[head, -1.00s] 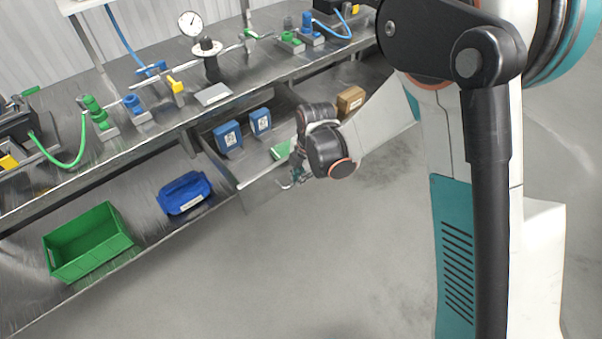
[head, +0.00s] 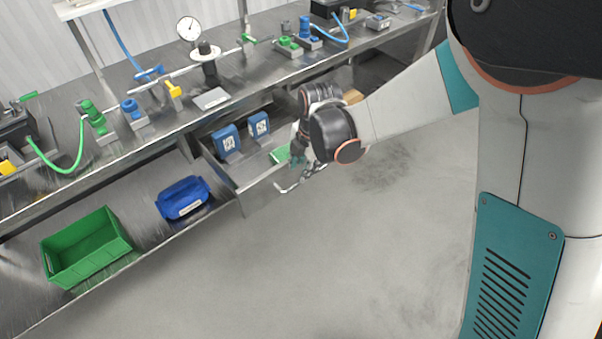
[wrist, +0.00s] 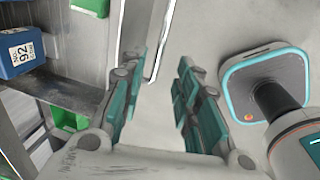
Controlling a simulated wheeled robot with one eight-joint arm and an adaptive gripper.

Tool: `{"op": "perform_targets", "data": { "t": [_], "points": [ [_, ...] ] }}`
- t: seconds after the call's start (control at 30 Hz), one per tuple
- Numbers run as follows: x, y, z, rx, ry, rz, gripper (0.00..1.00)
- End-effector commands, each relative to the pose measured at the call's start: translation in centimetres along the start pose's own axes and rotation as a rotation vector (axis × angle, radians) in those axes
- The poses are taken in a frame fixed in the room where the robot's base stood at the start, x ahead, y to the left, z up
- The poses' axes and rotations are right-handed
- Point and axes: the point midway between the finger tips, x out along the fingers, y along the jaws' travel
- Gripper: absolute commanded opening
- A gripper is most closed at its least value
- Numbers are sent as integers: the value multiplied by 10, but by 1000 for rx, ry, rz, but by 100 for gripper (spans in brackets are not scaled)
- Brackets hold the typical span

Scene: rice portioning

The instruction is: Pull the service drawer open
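The service drawer (head: 262,193) is a grey metal drawer under the bench. It stands out from the bench front, and its inside shows. Its thin metal handle (head: 289,187) juts from the drawer front in the head view. My gripper (head: 308,170) is beside the handle, just up and right of it. In the wrist view the teal fingers of my gripper (wrist: 158,65) are spread apart, with nothing clamped between them. The handle (wrist: 151,78) shows as a bright bar between and beyond the fingertips; I cannot tell whether a finger touches it.
Two blue boxes (head: 226,140) and a green item (head: 280,154) lie in the drawer. A blue case (head: 183,197) and a green bin (head: 87,247) stand on the lower shelf. Fittings and a gauge (head: 188,28) stand on the bench. The floor (head: 340,260) before the drawer is clear.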

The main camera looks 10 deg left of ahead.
Motion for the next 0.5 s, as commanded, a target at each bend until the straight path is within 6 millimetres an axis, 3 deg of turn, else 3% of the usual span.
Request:
{"op": "perform_targets", "data": {
  "t": [0.2,0.5],
  "points": [
    [-34,0,0,1,0,0,30],
    [-50,0,0,0,0,0,30]
  ]
}}
